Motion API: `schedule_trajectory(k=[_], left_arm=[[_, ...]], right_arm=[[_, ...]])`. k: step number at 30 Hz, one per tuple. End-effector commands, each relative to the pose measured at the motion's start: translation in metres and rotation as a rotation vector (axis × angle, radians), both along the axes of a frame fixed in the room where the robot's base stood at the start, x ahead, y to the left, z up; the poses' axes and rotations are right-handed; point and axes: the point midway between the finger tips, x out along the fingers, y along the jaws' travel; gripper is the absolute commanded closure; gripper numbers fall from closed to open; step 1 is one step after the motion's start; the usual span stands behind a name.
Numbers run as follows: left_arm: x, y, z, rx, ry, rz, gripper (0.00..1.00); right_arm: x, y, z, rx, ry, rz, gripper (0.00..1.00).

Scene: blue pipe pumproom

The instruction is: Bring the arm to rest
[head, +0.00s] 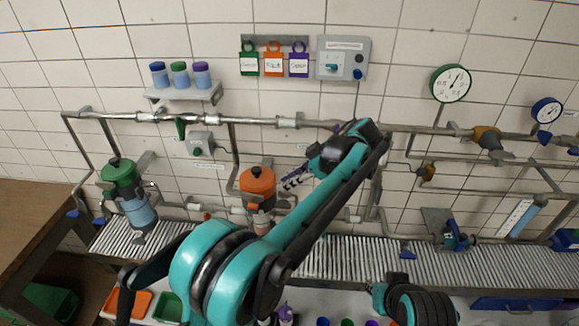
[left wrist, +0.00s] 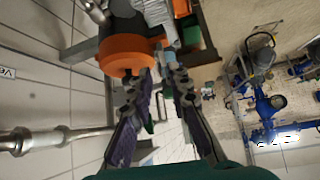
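My left arm reaches up across the middle of the head view. Its gripper (head: 293,181) is just right of the orange-topped canister (head: 258,182) on the wall pipe. In the left wrist view, the left gripper (left wrist: 163,75) shows two dark fingers with purple pads, spread with a gap between them and nothing held. The orange cap (left wrist: 125,55) is just beyond the left-hand fingertip there; I cannot tell whether they touch. My right gripper is not in view; only a dark and teal part of my right arm shows at the bottom of the head view.
Grey pipes (head: 225,119) run along the tiled wall, with a green-topped canister (head: 120,173) at left and a green gauge (head: 450,83) at right. A ribbed grey ledge (head: 345,258) lies below. Tags (head: 274,63) hang above. A brown table (head: 35,225) stands at left.

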Motion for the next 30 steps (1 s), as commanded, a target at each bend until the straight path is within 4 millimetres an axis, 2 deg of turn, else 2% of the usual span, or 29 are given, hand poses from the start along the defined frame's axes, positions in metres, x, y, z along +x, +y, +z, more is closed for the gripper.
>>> schedule_trajectory(k=[5,8,11,15,21,25,30], left_arm=[[-0.002,0.003,-0.001,-0.006,0.008,-0.01,0.82],[-0.009,0.018,-0.007,-0.035,0.049,-0.061,0.82],[-0.026,0.042,-0.019,-0.092,0.121,-0.171,0.82],[-0.063,0.079,-0.046,-0.186,0.216,-0.391,0.82],[-0.125,0.114,-0.094,-0.275,0.269,-0.724,0.82],[-0.166,0.128,-0.133,-0.285,0.256,-0.934,0.82],[-0.212,0.136,-0.188,-0.237,0.202,-1.172,0.82]], right_arm=[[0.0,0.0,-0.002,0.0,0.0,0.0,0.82],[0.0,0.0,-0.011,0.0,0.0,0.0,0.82],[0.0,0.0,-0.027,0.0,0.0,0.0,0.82],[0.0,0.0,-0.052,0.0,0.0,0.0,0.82],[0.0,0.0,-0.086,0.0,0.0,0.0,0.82],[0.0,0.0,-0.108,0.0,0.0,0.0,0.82],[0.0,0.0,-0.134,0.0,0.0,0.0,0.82]])
